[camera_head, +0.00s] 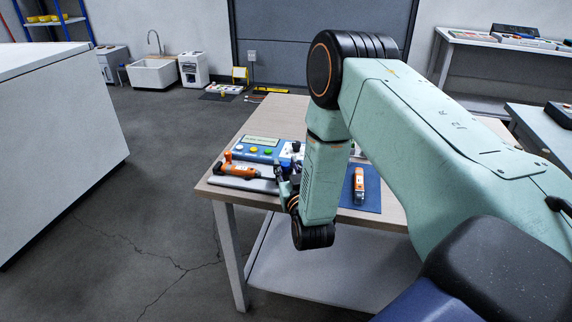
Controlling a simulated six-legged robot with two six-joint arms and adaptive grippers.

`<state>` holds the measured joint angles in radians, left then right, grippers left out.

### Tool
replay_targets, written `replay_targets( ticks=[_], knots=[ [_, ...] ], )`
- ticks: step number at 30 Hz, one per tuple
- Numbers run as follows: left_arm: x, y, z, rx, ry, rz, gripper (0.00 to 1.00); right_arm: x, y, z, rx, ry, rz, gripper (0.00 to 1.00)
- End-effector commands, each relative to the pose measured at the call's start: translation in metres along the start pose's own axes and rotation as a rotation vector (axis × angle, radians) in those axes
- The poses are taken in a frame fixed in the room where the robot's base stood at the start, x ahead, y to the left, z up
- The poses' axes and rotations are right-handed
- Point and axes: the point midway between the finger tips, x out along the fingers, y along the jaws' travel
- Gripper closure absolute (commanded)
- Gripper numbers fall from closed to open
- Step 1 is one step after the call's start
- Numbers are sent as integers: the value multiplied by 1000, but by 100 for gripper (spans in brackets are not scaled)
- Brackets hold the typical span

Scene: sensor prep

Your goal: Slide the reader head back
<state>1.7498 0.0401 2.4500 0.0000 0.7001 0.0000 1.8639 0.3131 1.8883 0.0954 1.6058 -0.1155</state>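A blue device (258,150) with a pale display and coloured buttons sits on the wooden table (262,115). In front of it, an orange and black tool-like piece (236,169) lies over a grey plate (246,184) near the table's front left corner. I cannot tell which part is the reader head. My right gripper (280,180) is low at the right end of this orange piece, beside the grey plate. My forearm partly covers it, so whether its fingers are open or touching anything is unclear. My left gripper is out of view.
A blue mat (371,201) with an orange and grey handheld item (359,185) lies right of my forearm. The table's back left is clear. A white counter (60,130) stands at the left, across open floor.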

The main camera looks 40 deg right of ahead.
Motion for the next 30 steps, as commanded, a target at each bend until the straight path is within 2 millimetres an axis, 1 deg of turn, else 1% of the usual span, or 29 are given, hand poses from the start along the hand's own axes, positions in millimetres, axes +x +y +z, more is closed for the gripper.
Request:
replay_targets(
  ticks=[1, 5, 13, 16, 20, 27, 30],
  knots=[
    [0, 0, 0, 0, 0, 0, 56, 0, 1, 1, 0, -3, 3, 68],
    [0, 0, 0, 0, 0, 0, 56, 1, 0, -1, 1, 2, 2, 56],
    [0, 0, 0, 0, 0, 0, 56, 1, 0, -3, 2, 8, -1, 56],
    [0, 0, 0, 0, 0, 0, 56, -4, 1, -2, 2, 7, -1, 56],
    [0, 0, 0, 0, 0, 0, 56, -21, 1, -2, 1, 4, -2, 56],
    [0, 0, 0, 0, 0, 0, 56, -71, 0, -1, -1, 2, -3, 56],
    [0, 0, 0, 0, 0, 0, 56, -89, 0, 0, -1, 2, -3, 56]
  ],
)
